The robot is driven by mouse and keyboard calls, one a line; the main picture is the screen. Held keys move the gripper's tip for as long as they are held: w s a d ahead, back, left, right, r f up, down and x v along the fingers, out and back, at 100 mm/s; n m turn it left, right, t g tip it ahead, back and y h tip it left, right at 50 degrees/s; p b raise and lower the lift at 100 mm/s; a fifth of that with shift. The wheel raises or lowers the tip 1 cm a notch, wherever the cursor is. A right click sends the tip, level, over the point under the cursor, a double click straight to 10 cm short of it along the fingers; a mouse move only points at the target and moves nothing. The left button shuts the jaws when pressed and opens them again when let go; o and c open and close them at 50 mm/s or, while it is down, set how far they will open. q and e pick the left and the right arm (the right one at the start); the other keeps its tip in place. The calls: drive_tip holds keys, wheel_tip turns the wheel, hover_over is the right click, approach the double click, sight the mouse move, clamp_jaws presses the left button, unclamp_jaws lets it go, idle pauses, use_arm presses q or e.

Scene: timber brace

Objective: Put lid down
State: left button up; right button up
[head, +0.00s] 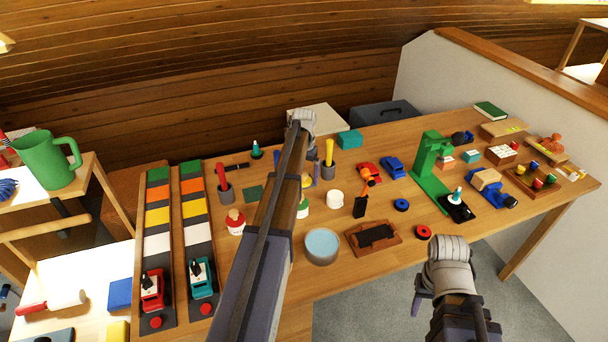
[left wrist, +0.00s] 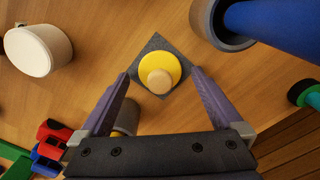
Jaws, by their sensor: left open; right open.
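A yellow round lid (left wrist: 159,73) with a pale wooden knob lies on a dark grey square mat (left wrist: 153,43) in the left wrist view. My left gripper (left wrist: 160,78) is open, its two purple fingers apart on either side of the lid and not visibly touching it. In the head view my left arm hides most of this spot; the left gripper (head: 311,178) is partly seen over the table. My right gripper (head: 419,302) is open and partly hidden at the front edge, away from the lid.
A grey cup with a blue object (left wrist: 228,32) and a white cup (left wrist: 35,50) stand close to the lid. On the table (head: 335,285) are a blue-topped round tin (head: 322,243), a brown tray (head: 390,244) and a green press (head: 428,165).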

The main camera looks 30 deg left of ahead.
sight(304, 174)
use_arm(q)
wheel_tip(304, 174, up, 12)
drive_tip(key=p, duration=1.1)
drive_tip(key=shift+p, duration=0.4)
drive_tip(key=s+d+m, duration=0.1)
drive_tip(key=s+d, duration=0.8)
drive_tip(key=d, duration=0.3)
drive_tip(key=s+d+m, duration=0.2)
drive_tip(key=s+d, duration=0.7)
drive_tip(key=d, duration=0.3)
drive_tip(key=s+d+m+y, duration=0.1)
drive_tip(key=s+d, duration=0.8)
drive_tip(key=d, duration=0.4)
drive_tip(key=shift+s+m, duration=0.2)
drive_tip(key=shift+m, duration=0.2)
